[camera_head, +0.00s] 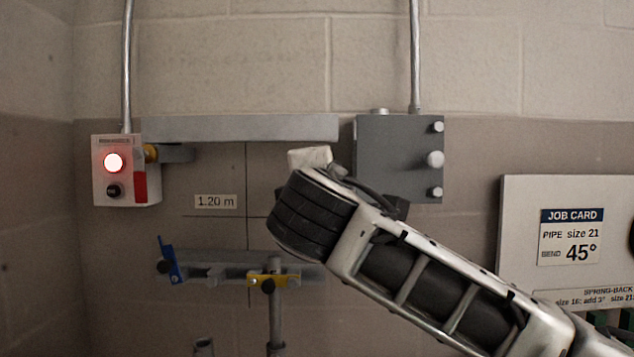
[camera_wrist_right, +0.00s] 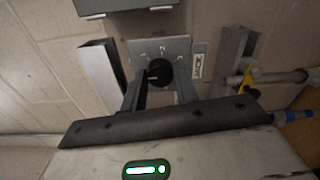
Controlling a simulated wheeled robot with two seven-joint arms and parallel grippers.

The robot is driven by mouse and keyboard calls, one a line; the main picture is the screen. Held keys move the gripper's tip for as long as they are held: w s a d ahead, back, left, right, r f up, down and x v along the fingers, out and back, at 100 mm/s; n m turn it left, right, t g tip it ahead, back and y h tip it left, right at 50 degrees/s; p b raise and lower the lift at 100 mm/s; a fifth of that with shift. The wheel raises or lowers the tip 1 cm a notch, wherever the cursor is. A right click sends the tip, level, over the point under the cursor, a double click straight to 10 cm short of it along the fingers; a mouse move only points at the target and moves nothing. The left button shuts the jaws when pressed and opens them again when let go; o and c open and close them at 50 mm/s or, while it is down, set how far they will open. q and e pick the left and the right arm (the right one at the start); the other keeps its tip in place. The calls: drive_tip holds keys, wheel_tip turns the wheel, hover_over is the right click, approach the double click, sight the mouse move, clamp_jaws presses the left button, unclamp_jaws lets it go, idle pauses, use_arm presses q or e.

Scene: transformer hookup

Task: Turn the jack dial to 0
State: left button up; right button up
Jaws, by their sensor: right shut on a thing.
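The jack dial is a black round knob (camera_wrist_right: 159,71) on a grey square plate (camera_wrist_right: 150,48) with small marks around it, in the right wrist view. The marks are too small to read surely, and I cannot tell which one the knob points at. My right gripper (camera_wrist_right: 158,82) has its two fingers on either side of the knob and is shut on it. In the head view my right arm (camera_head: 440,275) comes in from the right, and its wrist hides the dial and the fingertips. My left gripper is in neither view.
A grey box (camera_head: 385,160) with round knobs and a red-lit control box (camera_head: 112,175) are on the wall. A grey rail (camera_head: 240,128) runs between them. Below is a bending stand with a blue clamp (camera_head: 170,262) and a yellow one (camera_head: 268,283). A job card (camera_head: 570,238) hangs at right.

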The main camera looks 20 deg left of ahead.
idle(0.4)
drive_tip(key=o, duration=1)
drive_tip(key=shift+s, duration=0.1)
drive_tip(key=b+v, duration=0.3)
drive_tip(key=v, duration=1.2)
drive_tip(key=shift+s+d, duration=0.15)
drive_tip(key=shift+s, duration=0.25)
